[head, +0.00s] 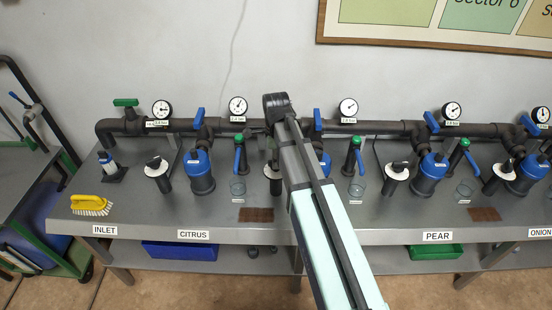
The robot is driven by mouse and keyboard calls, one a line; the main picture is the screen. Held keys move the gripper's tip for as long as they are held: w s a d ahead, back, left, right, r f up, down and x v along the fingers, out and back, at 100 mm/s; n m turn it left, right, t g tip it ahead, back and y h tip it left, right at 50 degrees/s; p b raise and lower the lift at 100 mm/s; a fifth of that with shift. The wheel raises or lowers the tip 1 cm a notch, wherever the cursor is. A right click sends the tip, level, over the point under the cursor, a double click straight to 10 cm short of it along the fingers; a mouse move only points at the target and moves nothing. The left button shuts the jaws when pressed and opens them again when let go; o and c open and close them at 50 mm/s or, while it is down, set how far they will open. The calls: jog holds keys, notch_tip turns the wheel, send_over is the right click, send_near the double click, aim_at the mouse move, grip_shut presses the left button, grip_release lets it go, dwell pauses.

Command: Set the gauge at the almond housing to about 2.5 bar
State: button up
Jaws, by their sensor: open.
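My arm (322,215) rises from the bottom centre to a black joint (277,104) in front of the pipe. No gripper fingers can be made out. The station between CITRUS and PEAR has a blue housing (326,165) mostly hidden behind my arm, and its name label is hidden. I cannot read the word almond anywhere. A round white gauge (348,107) stands on the pipe just right of this station's blue lever (317,120). Its needle and small tag are too small to read surely. A white disc with a black stem (270,171) is partly covered by my arm.
A blue-capped CITRUS housing (200,172) stands left and a PEAR housing (430,173) right, on a grey bench. A cup (357,190) and green-topped tap (354,155) stand right of my arm. A yellow brush (91,205) lies far left, near a green cart.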

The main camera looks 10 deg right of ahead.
jog(key=shift+f, duration=0.4)
grip_shut()
jog(key=shift+n, duration=1.4)
grip_release()
